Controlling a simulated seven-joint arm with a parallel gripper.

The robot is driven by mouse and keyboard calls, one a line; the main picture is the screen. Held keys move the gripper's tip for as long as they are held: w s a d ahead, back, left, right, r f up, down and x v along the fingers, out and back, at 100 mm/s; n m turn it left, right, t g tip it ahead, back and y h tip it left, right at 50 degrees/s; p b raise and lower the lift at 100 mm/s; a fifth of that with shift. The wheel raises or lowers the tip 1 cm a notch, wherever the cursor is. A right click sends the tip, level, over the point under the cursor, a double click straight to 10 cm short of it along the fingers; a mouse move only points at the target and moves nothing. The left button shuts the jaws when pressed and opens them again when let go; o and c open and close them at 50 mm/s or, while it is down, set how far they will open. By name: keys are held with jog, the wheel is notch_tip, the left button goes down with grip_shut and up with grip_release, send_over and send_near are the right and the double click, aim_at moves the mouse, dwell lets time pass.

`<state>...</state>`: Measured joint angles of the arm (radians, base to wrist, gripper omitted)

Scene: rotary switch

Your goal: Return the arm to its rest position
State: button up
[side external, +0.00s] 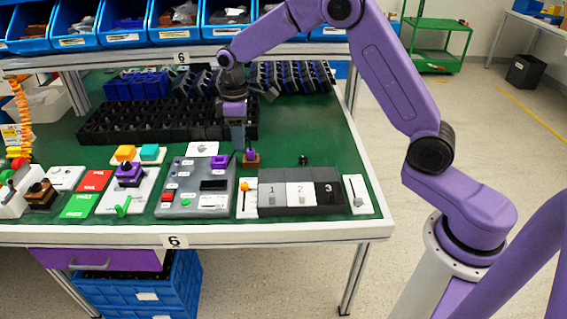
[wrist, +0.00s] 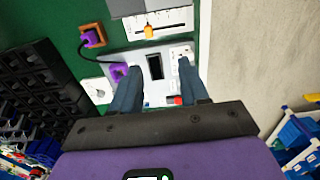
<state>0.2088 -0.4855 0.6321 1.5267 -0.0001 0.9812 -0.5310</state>
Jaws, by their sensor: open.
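My gripper (side external: 238,146) hangs fingers-down over the green table, behind the grey control panel (side external: 190,204). In the wrist view my gripper (wrist: 160,64) is open, with its two blue-grey fingers apart and nothing between them. The grey panel also shows beyond the fingertips in the wrist view (wrist: 137,55). It carries a dark display (wrist: 155,67) and a purple part (wrist: 118,72). A purple plug on a brown block (side external: 251,158) stands just right of my gripper in the side view. I cannot tell whether the fingers touch anything below.
Black bins (side external: 130,122) fill the table behind. A box marked 1, 2, 3 (side external: 300,208) and a white slider panel (side external: 356,194) stand at right. Blue bins (side external: 176,15) line the shelf above.

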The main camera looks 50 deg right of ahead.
jog(key=s+a+r+n, duration=0.1)
jog(key=s+a+r, duration=0.15)
jog(key=s, duration=0.75)
jog(key=s+a+r+n, duration=0.1)
jog(key=s+r, duration=0.3)
jog(key=s, duration=0.6)
jog(key=s+d, duration=0.3)
jog(key=s, duration=0.6)
jog(key=s+d+n, duration=0.1)
jog(key=s+d, duration=0.3)
jog(key=s, duration=0.5)
jog(key=shift+s+f, duration=0.15)
jog(key=shift+f, duration=0.2)
jog(key=shift+d, duration=0.1)
